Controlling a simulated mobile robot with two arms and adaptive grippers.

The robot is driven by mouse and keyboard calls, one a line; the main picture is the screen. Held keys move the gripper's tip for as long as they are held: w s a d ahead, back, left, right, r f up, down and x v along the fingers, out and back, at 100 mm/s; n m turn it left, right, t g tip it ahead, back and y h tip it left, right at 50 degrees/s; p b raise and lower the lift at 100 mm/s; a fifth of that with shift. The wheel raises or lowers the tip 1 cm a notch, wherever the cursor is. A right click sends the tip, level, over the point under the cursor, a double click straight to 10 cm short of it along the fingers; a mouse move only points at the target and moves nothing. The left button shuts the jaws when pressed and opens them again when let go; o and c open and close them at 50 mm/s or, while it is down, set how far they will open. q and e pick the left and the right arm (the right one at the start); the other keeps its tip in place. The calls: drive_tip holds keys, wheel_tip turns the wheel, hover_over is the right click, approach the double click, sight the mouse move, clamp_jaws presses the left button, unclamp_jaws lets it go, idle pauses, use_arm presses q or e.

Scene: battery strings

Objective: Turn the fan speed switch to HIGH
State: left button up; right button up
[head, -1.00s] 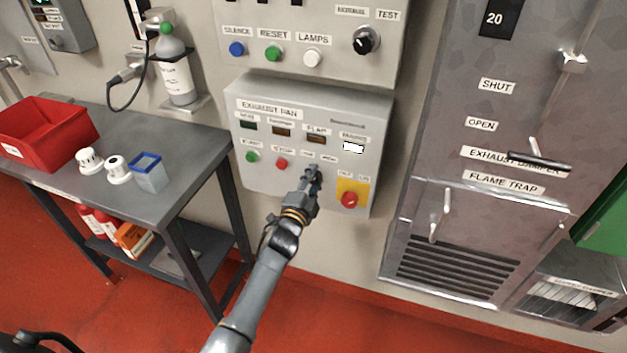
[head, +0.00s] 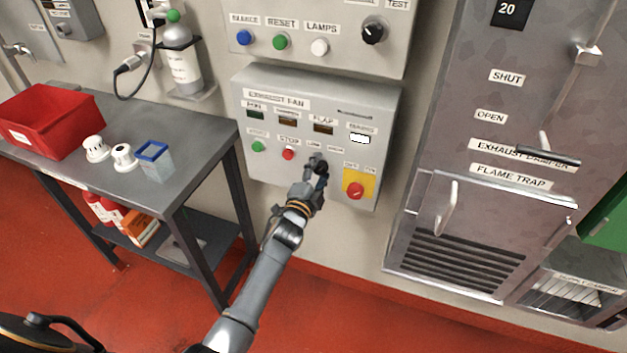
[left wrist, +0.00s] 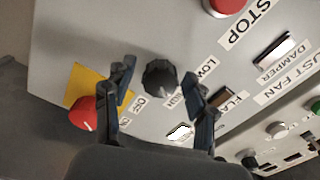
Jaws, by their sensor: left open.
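The exhaust fan panel (head: 350,105) is a grey sloped box on the wall. The fan speed switch (left wrist: 159,77) is a round black knob beside the LOW and HIGH labels in the left wrist view. In the head view my left gripper (head: 316,172) is at the panel's lower part and covers most of this knob. In the left wrist view my left gripper (left wrist: 158,84) is open, with one finger on each side of the knob. Gaps show between the fingers and the knob; I cannot tell the depth. My right gripper is not in view.
A red rotary switch (head: 355,191) on a yellow plate sits just right of my left gripper. A red STOP button (head: 288,154) and a green button (head: 257,146) are to its left. A grey table (head: 195,140) with a red bin (head: 45,130) stands at left.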

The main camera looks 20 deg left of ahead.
use_arm(q)
drive_tip(key=s, duration=1.1)
drive_tip(key=shift+s+a, duration=0.2)
drive_tip(key=shift+s, duration=0.15)
drive_tip(key=s+f+n+g, duration=0.2)
drive_tip(key=s+f+g, duration=0.15)
drive_tip(key=f, duration=0.65)
drive_tip(key=s+f+n+g, duration=0.2)
drive_tip(key=s+f, duration=0.3)
drive_tip(key=f, duration=0.5)
drive_tip(key=s+f+n+g, duration=0.2)
drive_tip(key=s+f, duration=0.3)
drive_tip(key=f, duration=0.5)
drive_tip(key=s+a+f+n+g, duration=0.1)
drive_tip(key=s+f+n+g, duration=0.1)
drive_tip(key=s+f, duration=0.4)
drive_tip(key=s+a+f+n+g, duration=0.1)
drive_tip(key=s+f+g, duration=0.3)
drive_tip(key=s, duration=1.3)
drive_tip(key=s+a+f+n+g, duration=0.1)
drive_tip(key=s+f+n+g, duration=0.2)
drive_tip(key=s+f, duration=0.6)
drive_tip(key=s, duration=0.3)
drive_tip(key=shift+f+y, duration=0.15)
drive_tip(key=shift+y, duration=0.15)
drive_tip(key=shift+a+g, duration=0.1)
drive_tip(key=shift+g, duration=0.15)
